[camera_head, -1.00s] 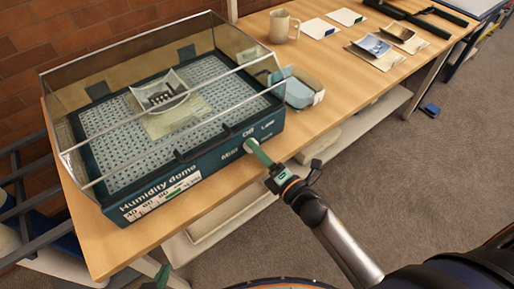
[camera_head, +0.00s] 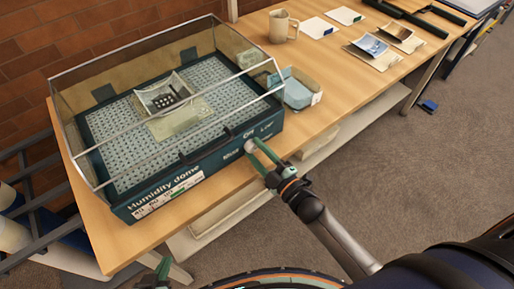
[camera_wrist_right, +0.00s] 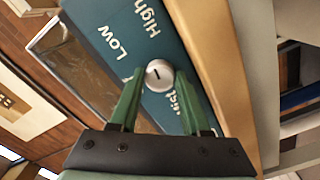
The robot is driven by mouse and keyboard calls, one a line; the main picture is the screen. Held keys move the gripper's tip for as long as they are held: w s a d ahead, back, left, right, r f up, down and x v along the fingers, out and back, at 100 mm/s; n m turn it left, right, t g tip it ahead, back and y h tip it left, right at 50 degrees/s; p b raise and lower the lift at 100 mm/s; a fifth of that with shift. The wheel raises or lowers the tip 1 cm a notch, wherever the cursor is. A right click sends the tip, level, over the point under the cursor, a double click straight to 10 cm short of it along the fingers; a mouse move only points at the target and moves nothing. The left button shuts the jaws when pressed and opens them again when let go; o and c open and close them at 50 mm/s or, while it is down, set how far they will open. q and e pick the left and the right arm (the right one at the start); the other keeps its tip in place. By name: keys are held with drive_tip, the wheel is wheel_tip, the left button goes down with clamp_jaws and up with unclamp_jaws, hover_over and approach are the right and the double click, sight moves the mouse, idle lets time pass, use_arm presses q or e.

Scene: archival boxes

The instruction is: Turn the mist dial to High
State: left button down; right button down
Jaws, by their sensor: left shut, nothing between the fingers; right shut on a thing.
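The humidity dome (camera_head: 160,183) is a dark teal box with a clear lid, standing on the table. Its mist dial (camera_wrist_right: 159,75) is a small silver knob on the front panel with a short dark mark; I cannot tell for sure which label the mark points at. "Low" and "High" are readable beside it in the right wrist view. My right gripper (camera_wrist_right: 158,88) is shut on the dial, one green finger on each side; it also shows in the head view (camera_head: 254,149). My left gripper (camera_head: 162,268) is shut and empty at the bottom edge, apart from the table.
A wooden table (camera_head: 235,183) carries the dome. A light-blue open box (camera_head: 300,92) stands right of it, with a mug (camera_head: 284,26), cards and photos (camera_head: 373,47) further back. A print lies inside the dome. Floor is open at the right.

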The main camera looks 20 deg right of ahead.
drive_tip(key=shift+m+p, duration=0.55)
drive_tip(key=shift+m, duration=1.45)
drive_tip(key=shift+c, duration=1.8)
unclamp_jaws()
drive_tip(key=shift+s, duration=0.15)
drive_tip(key=v, duration=1.2)
drive_tip(key=shift+b, duration=0.3)
drive_tip(key=shift+s+d, duration=0.1)
drive_tip(key=s+a+f+m+g+h, duration=0.1)
drive_tip(key=s+f+m+g+h, duration=0.3)
drive_tip(key=s+f+m+g, duration=0.3)
wheel_tip(320, 180, down, 3)
drive_tip(key=shift+f+m+g, duration=0.2)
drive_tip(key=shift+m+g, duration=0.2)
drive_tip(key=shift+m, duration=0.6)
